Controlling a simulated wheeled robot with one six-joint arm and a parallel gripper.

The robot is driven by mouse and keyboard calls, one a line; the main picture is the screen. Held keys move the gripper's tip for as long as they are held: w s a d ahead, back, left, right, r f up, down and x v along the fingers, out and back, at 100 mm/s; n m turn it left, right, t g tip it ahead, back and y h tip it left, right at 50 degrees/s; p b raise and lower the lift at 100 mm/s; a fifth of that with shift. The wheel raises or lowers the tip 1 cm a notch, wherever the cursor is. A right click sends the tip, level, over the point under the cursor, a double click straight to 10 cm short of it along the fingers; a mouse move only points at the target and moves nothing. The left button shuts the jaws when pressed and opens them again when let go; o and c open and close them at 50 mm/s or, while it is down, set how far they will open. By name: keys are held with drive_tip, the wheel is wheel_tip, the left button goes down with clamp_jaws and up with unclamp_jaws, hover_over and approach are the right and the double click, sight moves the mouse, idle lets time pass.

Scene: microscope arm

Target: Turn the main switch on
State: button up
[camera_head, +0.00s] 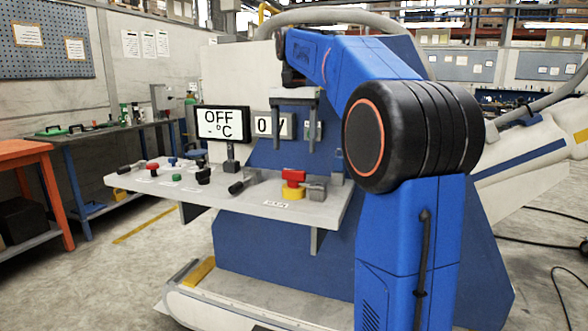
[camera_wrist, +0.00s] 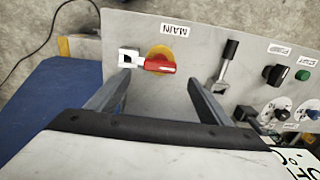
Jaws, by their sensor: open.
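The main switch (camera_head: 293,176) is a red handle on a yellow round base near the right end of the grey control panel (camera_head: 250,199). In the wrist view, the red handle (camera_wrist: 160,66) lies crosswise over the yellow disc (camera_wrist: 158,51), beside the label MAIN (camera_wrist: 175,30). In the wrist view, the fingertips of my gripper (camera_wrist: 160,77) appear on either side of the handle, with no contact visible.
A screen (camera_head: 223,124) reading "OFF - °C" stands behind the panel, with a "0" display (camera_head: 268,127) to its right. A lever (camera_head: 243,184) and several knobs and buttons lie left of the switch. In the wrist view, a lever (camera_wrist: 225,68) stands close to the right finger.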

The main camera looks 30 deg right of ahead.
sight(294, 170)
wheel_tip(294, 170, down, 8)
drive_tip(key=shift+f, duration=0.1)
idle(0.4)
drive_tip(key=c, duration=1.5)
